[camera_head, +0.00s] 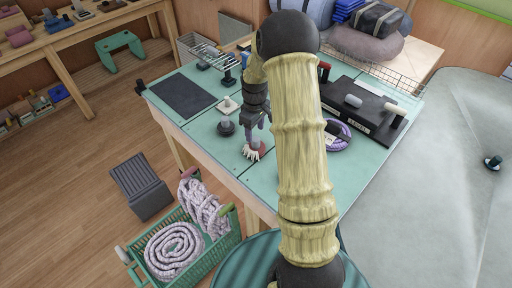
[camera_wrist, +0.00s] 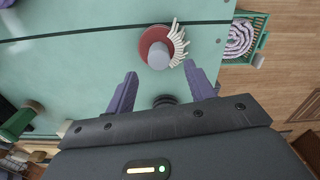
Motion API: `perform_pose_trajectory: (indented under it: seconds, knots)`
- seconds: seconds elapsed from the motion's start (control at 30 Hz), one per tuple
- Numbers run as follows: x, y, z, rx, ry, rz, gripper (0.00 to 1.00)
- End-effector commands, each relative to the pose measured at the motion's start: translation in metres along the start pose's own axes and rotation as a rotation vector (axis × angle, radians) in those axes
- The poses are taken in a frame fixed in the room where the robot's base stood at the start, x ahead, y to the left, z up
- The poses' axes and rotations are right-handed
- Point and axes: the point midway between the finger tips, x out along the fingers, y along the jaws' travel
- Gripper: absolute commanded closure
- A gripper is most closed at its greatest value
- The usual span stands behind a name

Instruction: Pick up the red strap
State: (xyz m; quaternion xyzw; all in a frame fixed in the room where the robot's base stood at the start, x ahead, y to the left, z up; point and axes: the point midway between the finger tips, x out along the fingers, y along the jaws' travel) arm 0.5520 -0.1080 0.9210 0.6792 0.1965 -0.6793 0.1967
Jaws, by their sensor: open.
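No plain red strap can be made out for certain. A round red piece (camera_wrist: 147,40) with a pale fringe on one side lies on the green table, with a grey knob (camera_wrist: 159,55) at its middle. In the head view the red piece (camera_head: 261,149) shows near the table's front left edge, partly behind my gripper. My gripper (camera_wrist: 160,69) is open and empty, above the table, with its fingertips pointing toward the red piece. In the head view my gripper (camera_head: 254,138) partly covers it, so I cannot tell the gap between them.
A dark knob (camera_head: 226,127) and a pale square base with a knob (camera_head: 228,104) stand left of my gripper. A purple rope coil (camera_head: 338,136) and a black case (camera_head: 352,112) lie right. A green crate (camera_head: 182,270) with pale rope stands on the floor.

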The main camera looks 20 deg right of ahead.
Motion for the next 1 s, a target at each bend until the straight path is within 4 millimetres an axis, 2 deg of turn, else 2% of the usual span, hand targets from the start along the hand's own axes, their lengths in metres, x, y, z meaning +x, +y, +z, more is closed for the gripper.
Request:
perform_pose_trajectory:
  seconds: [0.13, 0.47, 1.0]
  knots:
    - [0.007, 0.000, 0.002, 0.000, -0.002, -0.002, 0.46]
    - [0.050, 0.001, 0.005, 0.000, -0.002, -0.002, 0.46]
    - [0.052, 0.001, 0.005, 0.000, 0.000, 0.000, 0.46]
